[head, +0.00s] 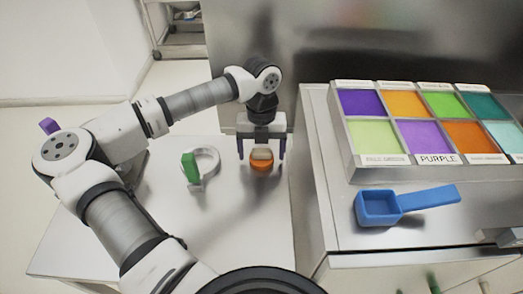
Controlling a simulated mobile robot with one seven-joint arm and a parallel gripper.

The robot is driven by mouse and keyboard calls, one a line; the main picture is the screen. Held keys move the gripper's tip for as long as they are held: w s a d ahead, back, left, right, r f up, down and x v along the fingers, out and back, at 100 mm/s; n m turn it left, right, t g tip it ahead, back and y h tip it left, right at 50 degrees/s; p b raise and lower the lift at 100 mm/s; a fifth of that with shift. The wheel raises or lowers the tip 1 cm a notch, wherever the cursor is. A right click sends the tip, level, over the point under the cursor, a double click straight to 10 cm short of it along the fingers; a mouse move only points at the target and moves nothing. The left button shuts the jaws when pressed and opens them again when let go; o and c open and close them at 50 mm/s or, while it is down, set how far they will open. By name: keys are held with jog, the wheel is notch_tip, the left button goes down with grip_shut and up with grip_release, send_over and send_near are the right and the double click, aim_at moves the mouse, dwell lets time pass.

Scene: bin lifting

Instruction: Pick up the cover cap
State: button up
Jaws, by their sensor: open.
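A small round orange piece with a pale beige upper part (262,161), which looks like the cover cap, sits on the white table (110,240). My gripper (261,152) points down over it, with its two dark bluish fingers apart, one to the left and one to the right of the piece. The gripper is open. I cannot tell whether the fingers touch the piece or how high their tips are above the table.
A white ring with a green block (191,168) lies left of my gripper. On the right, a metal cabinet carries a tray of coloured compartments (398,171), one labelled PURPLE, and a blue scoop (379,208). A dark shiny panel stands behind.

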jog(key=shift+f, duration=0.6)
jog(key=c, duration=0.9)
jog(key=shift+c, duration=0.2)
